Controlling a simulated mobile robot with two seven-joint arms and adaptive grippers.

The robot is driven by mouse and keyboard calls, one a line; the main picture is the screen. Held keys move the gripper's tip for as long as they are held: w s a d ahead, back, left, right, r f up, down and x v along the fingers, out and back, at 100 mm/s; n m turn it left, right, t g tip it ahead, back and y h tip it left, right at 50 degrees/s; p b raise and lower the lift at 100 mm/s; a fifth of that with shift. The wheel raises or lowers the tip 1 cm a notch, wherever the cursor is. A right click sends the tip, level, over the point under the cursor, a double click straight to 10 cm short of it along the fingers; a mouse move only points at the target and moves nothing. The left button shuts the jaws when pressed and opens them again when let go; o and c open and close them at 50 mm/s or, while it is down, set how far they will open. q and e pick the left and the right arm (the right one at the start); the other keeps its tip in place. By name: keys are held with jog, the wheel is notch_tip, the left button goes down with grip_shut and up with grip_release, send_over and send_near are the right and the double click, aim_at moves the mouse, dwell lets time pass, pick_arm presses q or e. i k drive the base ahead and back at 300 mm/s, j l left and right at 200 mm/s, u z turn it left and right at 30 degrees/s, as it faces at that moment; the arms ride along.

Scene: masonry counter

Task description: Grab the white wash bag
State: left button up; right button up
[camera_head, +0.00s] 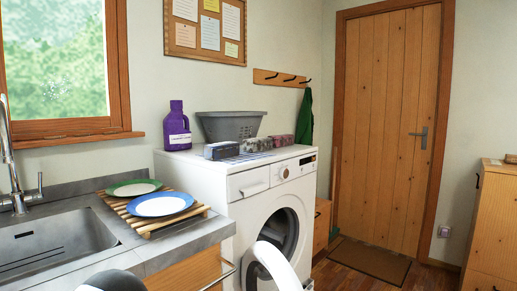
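I cannot make out a white wash bag in the head view. A white washing machine (250,200) stands past the end of the counter, with a round door in its front. On its top are a grey basket (229,126), a dark box-like item (221,150) and several small patterned items (265,144) that are too small to identify. The basket's inside is hidden by its wall. White, rounded parts that look like my own arms show at the bottom edge, one of them in front of the washing machine door. Neither gripper's fingers are in view.
A purple bottle (176,127) stands at the washing machine's back left. A green plate (134,187) and a blue plate (160,204) lie on a wooden rack (144,226) beside the sink (55,242). A wooden cabinet (494,225) stands at right. Floor shows before the door.

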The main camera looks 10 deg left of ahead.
aim_at(257, 144)
jog(key=i+l+z, duration=0.3)
jog(key=l, duration=0.3)
jog(key=i+l+z, duration=0.25)
jog(key=i+l, duration=0.25)
jog(key=i+l+u, duration=0.1)
jog(key=i, duration=0.45)
jog(key=i+l+u, duration=0.1)
jog(key=i, duration=0.45)
jog(key=i+l+u, duration=0.15)
jog(key=i, duration=0.4)
jog(key=i+l+u, duration=0.1)
jog(key=i+l, duration=0.2)
jog(key=i, duration=0.2)
jog(key=i+l+u, duration=0.1)
jog(key=i+u, duration=0.4)
jog(key=i+l+u, duration=0.45)
jog(key=i, duration=0.2)
jog(key=i+l+u, duration=0.5)
